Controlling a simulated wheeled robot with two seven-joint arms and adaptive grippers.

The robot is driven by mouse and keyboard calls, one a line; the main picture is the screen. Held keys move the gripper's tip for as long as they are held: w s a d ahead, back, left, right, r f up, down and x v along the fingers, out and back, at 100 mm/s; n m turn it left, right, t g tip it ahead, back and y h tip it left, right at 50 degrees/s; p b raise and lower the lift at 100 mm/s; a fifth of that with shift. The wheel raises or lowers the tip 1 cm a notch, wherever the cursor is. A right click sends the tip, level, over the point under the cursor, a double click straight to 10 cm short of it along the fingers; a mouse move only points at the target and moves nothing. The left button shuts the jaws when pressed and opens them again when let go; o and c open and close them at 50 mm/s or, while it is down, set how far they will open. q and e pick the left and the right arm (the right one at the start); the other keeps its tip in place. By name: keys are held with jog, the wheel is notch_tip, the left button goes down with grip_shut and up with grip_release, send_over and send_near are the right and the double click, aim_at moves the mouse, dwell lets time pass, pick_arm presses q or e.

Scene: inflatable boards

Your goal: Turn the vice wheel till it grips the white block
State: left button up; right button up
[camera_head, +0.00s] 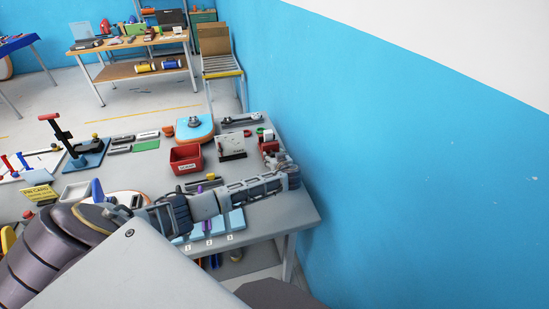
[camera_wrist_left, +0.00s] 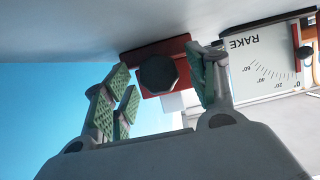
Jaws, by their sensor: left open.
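The vice (camera_head: 267,147) is a small red body at the right end of the bench, partly hidden by my left gripper (camera_head: 283,164) in the head view. In the left wrist view the red vice (camera_wrist_left: 183,46) carries a dark, many-sided wheel (camera_wrist_left: 158,75). My left gripper (camera_wrist_left: 163,88) is open, with green-padded fingers on either side of the wheel. I cannot tell whether the pads touch it. A pale piece (camera_wrist_left: 172,103) shows past the wheel, but I cannot tell whether it is the white block. My right gripper is not in view.
A white dial card (camera_head: 231,146), also in the left wrist view (camera_wrist_left: 258,72), stands close beside the vice. A red bin (camera_head: 186,159) and an orange-and-blue board (camera_head: 194,129) lie farther left. The blue wall (camera_head: 400,170) rises just right of the bench.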

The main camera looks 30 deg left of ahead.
pick_arm(q)
jog(key=c, duration=1)
jog(key=shift+d, duration=0.1)
jog(key=shift+w+d+m+b, duration=0.1)
jog(key=shift+m+b, duration=0.2)
jog(key=shift+b, duration=0.35)
jog(key=shift+m+y+b, duration=0.3)
jog(key=shift+b, duration=0.05)
jog(key=shift+g, duration=0.3)
jog(key=shift+m, duration=0.4)
